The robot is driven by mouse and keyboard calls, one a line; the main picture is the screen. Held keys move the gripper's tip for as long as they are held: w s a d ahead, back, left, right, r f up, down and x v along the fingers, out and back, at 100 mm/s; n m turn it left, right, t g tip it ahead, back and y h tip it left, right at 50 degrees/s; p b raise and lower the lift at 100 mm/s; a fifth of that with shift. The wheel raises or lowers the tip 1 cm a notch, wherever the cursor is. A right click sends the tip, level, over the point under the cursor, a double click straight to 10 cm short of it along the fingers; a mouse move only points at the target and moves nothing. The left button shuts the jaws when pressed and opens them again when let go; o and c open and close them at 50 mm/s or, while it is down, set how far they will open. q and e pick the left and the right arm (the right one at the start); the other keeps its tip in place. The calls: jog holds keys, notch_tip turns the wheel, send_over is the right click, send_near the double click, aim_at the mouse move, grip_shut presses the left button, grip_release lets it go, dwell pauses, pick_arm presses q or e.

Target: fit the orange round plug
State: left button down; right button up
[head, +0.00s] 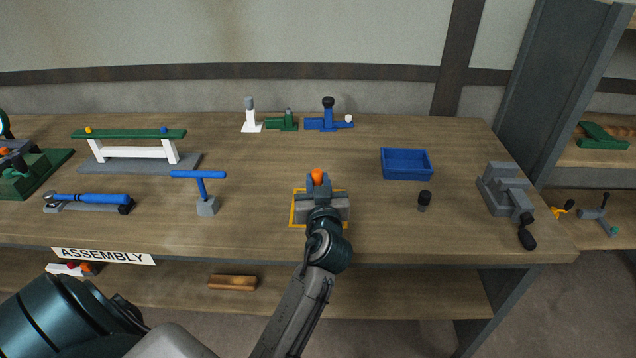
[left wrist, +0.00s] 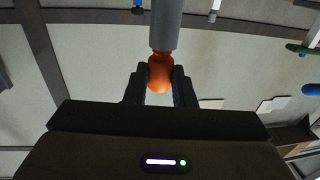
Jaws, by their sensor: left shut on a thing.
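The orange round plug (head: 318,176) shows just above the jaws of my left gripper (head: 321,192) in the head view. In the left wrist view the orange plug (left wrist: 160,73) sits between the two dark fingers, and my left gripper (left wrist: 159,85) is shut on it. A grey cylinder (left wrist: 166,25) meets the orange part in that view; I cannot tell whether it belongs to the plug. The gripper is over a yellow square outline (head: 293,213) on the table, and hides most of what lies inside it. My right gripper is not in view.
A grey vise (head: 505,190) is at the right edge. A blue T-handled tool (head: 203,190) stands left. Blue, green and white fixtures (head: 328,118) stand at the back.

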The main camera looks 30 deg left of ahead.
pick_arm(q)
jog(key=shift+f, duration=0.25)
jog(key=shift+r, duration=0.2)
jog(key=shift+r, duration=0.45)
jog(key=shift+b, duration=0.4)
dwell(1.7)
jog(key=shift+f+b, duration=0.65)
jog(key=shift+f, duration=0.05)
jog(key=c, duration=1.1)
grip_release()
jog(key=shift+r, duration=0.1)
jog(key=shift+c, duration=0.2)
